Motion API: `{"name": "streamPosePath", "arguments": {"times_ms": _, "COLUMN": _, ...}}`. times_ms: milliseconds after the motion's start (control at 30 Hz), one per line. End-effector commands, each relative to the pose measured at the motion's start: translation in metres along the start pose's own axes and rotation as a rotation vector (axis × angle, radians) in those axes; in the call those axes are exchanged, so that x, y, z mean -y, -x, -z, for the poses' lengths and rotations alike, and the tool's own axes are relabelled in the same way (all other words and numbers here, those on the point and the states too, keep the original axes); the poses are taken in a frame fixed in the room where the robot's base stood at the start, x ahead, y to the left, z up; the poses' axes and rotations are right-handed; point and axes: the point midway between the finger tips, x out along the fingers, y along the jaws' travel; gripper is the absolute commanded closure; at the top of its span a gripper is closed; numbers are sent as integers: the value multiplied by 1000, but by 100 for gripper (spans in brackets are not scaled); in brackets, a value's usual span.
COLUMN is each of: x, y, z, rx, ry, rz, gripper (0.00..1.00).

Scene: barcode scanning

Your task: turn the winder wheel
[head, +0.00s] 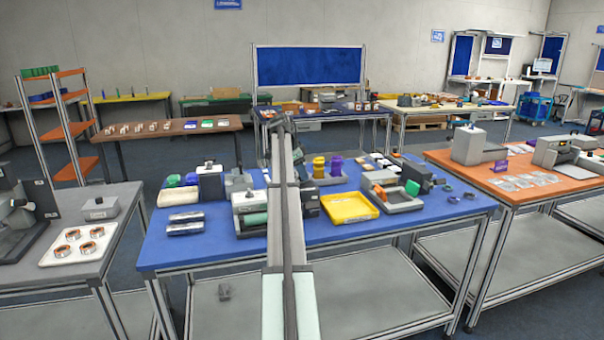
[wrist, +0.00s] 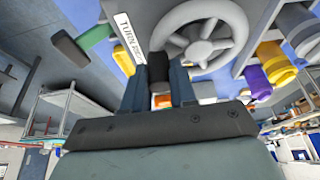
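In the wrist view, the grey spoked winder wheel (wrist: 207,38) fills the top centre, on a grey housing. Beside its lower left rim stands a dark handle knob (wrist: 158,65). My gripper (wrist: 159,76) has one finger on each side of this knob. The knob fills the narrow gap between the fingers, so the gripper looks shut on it. A white label (wrist: 125,32) with partly readable text starting "TURN" is left of the wheel. In the head view, my arm hides the gripper, and I cannot make out the wheel there.
A green-ended block (wrist: 93,37) is at left. The blue table (head: 200,255) also carries a yellow tray (head: 349,208) and several devices. Its front edge is mostly clear.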

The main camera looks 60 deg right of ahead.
Motion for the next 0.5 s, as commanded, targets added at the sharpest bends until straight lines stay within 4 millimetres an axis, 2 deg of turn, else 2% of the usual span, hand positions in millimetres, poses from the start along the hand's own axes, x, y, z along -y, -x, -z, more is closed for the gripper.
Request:
{"name": "streamPosePath", "arguments": {"times_ms": 67, "x": 0, "y": 0, "z": 0, "rx": 0, "ry": 0, "rz": 0, "gripper": 65}}
{"name": "streamPosePath", "arguments": {"times_ms": 333, "x": 0, "y": 1, "z": 0, "rx": 0, "ry": 1, "rz": 0, "gripper": 65}}
{"name": "streamPosePath", "arguments": {"times_ms": 500, "x": 1, "y": 13, "z": 0, "rx": -1, "ry": 1, "rz": 2, "gripper": 65}}
